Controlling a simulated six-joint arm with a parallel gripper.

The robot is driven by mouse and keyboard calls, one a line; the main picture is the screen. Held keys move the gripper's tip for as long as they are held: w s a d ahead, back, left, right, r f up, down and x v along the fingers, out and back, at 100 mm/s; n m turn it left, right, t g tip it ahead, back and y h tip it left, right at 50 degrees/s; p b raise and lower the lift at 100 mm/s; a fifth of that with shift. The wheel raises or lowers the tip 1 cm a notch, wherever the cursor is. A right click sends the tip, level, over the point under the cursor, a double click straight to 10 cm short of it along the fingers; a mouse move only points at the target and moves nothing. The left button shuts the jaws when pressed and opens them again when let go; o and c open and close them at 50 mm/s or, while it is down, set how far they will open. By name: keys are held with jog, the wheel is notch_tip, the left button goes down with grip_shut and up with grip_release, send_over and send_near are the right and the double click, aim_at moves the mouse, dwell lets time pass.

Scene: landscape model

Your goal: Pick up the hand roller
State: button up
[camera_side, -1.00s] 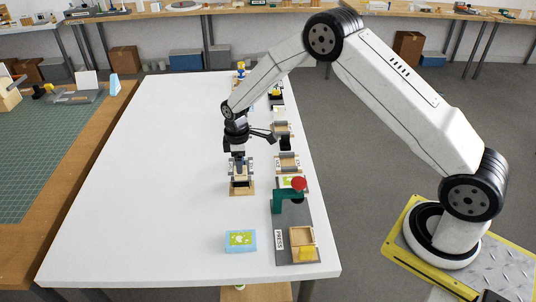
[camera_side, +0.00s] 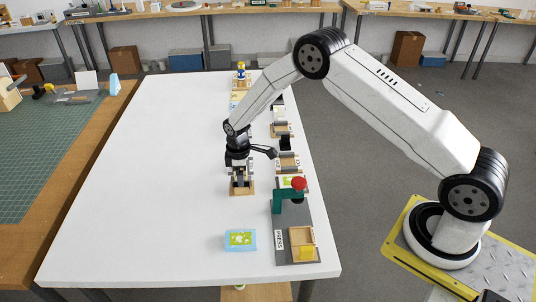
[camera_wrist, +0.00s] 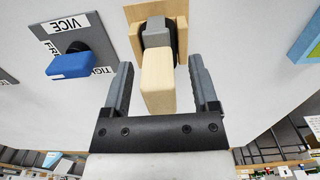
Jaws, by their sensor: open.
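The hand roller, as far as I can tell, is the thing with a pale wooden handle (camera_wrist: 157,82) and grey and dark parts, set upright in a small wooden stand (camera_wrist: 181,40). In the side view that stand (camera_side: 242,191) is on the white table, directly below my gripper (camera_side: 240,172). My gripper (camera_wrist: 161,65) is open, with one finger on each side of the handle and visible gaps between. In the side view the gripper hides most of the roller.
A press with a green frame (camera_side: 286,197) and red knob stands close to the right. In the wrist view, a vice plate (camera_wrist: 50,30) with a blue handle (camera_wrist: 70,65) is nearby. The table's left side is clear.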

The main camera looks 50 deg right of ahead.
dwell(0.3)
grip_shut()
jog(key=shift+r, duration=0.2)
jog(key=shift+r, duration=4.85)
